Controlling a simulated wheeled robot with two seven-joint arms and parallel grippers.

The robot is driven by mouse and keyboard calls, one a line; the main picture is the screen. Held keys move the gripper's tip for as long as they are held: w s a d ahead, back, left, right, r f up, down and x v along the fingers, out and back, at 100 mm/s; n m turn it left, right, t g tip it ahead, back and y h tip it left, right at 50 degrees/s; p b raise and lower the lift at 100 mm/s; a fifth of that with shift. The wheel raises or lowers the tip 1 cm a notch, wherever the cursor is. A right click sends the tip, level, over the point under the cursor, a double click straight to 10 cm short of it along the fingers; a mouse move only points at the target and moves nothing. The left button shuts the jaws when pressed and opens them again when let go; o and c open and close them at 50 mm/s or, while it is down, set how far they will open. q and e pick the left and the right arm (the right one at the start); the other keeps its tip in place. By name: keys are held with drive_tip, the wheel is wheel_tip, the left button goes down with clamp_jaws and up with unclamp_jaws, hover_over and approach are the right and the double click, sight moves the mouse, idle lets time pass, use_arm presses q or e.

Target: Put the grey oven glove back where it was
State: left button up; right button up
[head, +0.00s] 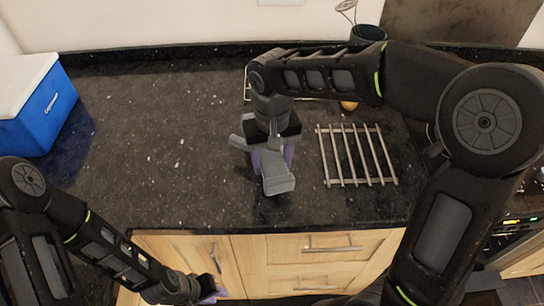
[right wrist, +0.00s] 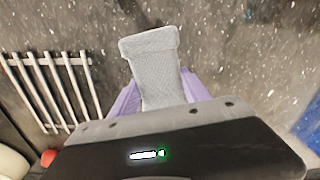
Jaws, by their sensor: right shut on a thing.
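The grey oven glove (head: 278,184) is in the grip of my right gripper (head: 271,160), over the dark granite worktop (head: 150,120) near its front edge. In the right wrist view the glove (right wrist: 150,55) stands out between the two purple fingers of the gripper (right wrist: 160,95). The gripper and wrist hide part of it. I cannot tell whether the glove touches the worktop. My left gripper (head: 212,296) is low at the bottom of the head view, in front of the wooden cupboards. Only a bit of its purple fingers shows, so its opening is unclear.
A metal bar rack (head: 357,155) lies just right of the glove; it also shows in the right wrist view (right wrist: 50,90). A blue cooler box (head: 45,112) with a white lid stands at the left. A dark utensil pot (head: 367,34) stands at the back. The left-middle worktop is clear.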

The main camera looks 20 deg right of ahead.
drive_tip(key=shift+f+b, duration=0.75)
drive_tip(key=shift+f, duration=0.7)
drive_tip(key=o, duration=1.6)
drive_tip(key=shift+o, duration=0.3)
drive_tip(key=o, duration=0.4)
drive_tip(key=shift+r, duration=0.15)
drive_tip(key=shift+r+p, duration=3.45)
drive_tip(key=shift+r, duration=0.95)
